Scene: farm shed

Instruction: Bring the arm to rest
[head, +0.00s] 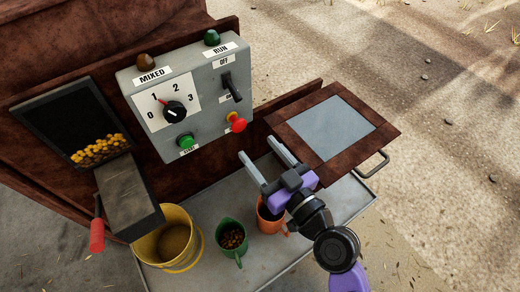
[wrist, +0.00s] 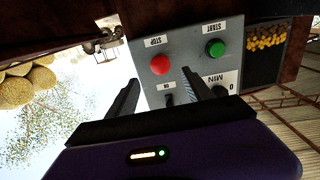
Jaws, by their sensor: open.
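My gripper (head: 257,147) is open and empty in the head view. Its two fingers point up and left toward the lower right of the grey control box (head: 207,122), above the orange mug (head: 268,216). In the wrist view, which shows the box upside down, the fingers (wrist: 163,72) stand apart with the red stop button (wrist: 160,64) between them in the picture. The green start button (wrist: 215,48) is to the right. I cannot tell the exact gap between the fingertips and the box. Nothing is held.
A tray (head: 318,218) carries a yellow bucket (head: 178,265), a green mug (head: 240,257) holding brown pellets and the orange mug. A brown framed panel (head: 387,128) with a handle lies right of my gripper. A black lever switch (head: 232,88) and dial (head: 173,111) are on the box.

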